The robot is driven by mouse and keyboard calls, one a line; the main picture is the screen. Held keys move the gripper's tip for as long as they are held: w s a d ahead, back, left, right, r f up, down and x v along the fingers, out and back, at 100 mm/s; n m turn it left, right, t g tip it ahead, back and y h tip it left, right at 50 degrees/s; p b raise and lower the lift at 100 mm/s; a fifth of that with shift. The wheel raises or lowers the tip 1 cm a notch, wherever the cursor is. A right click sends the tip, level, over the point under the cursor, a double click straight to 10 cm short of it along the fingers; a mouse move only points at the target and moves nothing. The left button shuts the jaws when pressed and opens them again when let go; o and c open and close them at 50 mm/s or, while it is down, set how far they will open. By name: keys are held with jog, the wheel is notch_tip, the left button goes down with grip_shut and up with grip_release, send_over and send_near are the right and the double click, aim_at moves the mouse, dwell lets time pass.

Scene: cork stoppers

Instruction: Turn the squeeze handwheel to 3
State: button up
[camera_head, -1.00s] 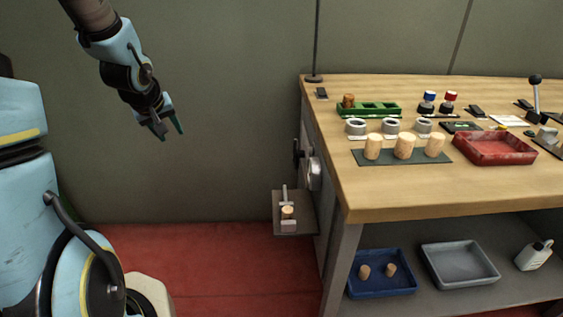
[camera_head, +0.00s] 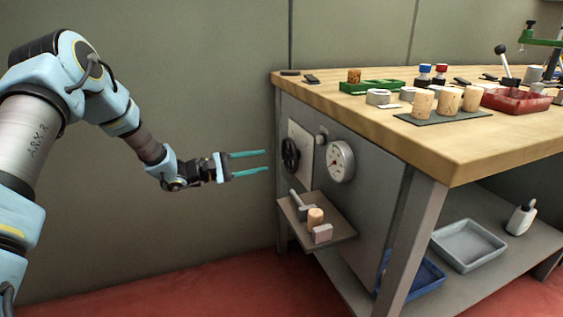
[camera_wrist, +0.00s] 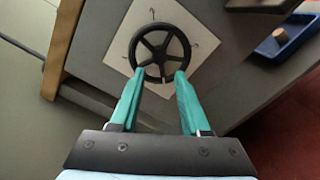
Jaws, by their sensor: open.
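The squeeze handwheel (camera_head: 290,155) is a black spoked wheel on a pale plate on the bench's left end panel. It also shows in the wrist view (camera_wrist: 160,32), straight ahead of my fingertips. A round white dial gauge (camera_head: 341,162) sits right of the wheel; its reading is too small to tell. My gripper (camera_head: 268,162) has two green fingers, open and pointing at the wheel. In the wrist view my gripper (camera_wrist: 161,76) has its fingertips at the wheel's lower rim in the picture. The head view shows a gap left of the wheel, so they seem apart.
Below the wheel a small grey shelf (camera_head: 337,240) juts out with a cork (camera_head: 315,217) between metal blocks. The wooden bench top (camera_head: 400,130) overhangs above. A blue tray (camera_head: 425,283) and grey tray (camera_head: 468,245) lie on the lower shelf.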

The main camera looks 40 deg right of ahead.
aim_at(286, 156)
jog(key=b+x, duration=0.1)
jog(key=x, duration=0.8)
jog(key=shift+d, duration=0.45)
jog(key=shift+c, duration=0.3)
grip_shut()
